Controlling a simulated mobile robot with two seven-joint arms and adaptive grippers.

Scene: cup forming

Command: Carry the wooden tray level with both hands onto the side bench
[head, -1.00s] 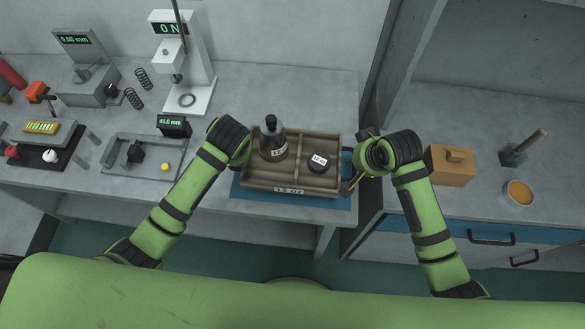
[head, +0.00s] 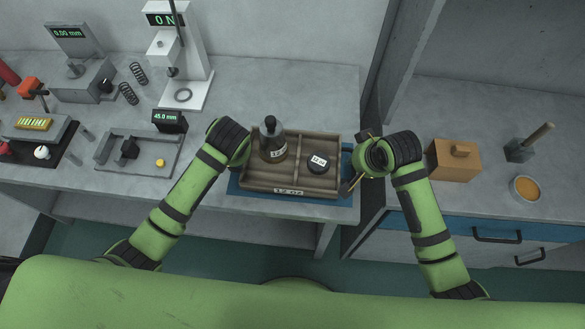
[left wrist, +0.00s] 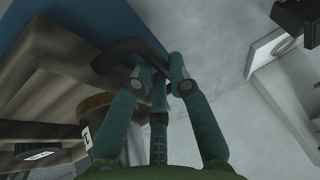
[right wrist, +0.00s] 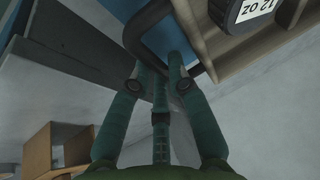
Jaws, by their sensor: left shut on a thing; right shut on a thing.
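The wooden tray (head: 320,182) is in the middle of the head view, over a blue mat (head: 347,200). It looks level. It holds a dark bottle with a label (head: 272,142) in the left compartment and a dark round weight (head: 318,163) in the right one. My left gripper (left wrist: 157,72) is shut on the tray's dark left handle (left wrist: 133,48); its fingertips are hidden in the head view. My right gripper (right wrist: 160,68) is shut on the dark right handle (right wrist: 147,22). I cannot tell how far the tray is above the mat.
The side bench (head: 480,115) is at the right, across a gap from the main bench. It holds a wooden block (head: 453,160), a pot with a stick (head: 525,145) and an orange-filled bowl (head: 525,188). A metal fixture (head: 137,152) and a test stand (head: 185,60) are left of the tray.

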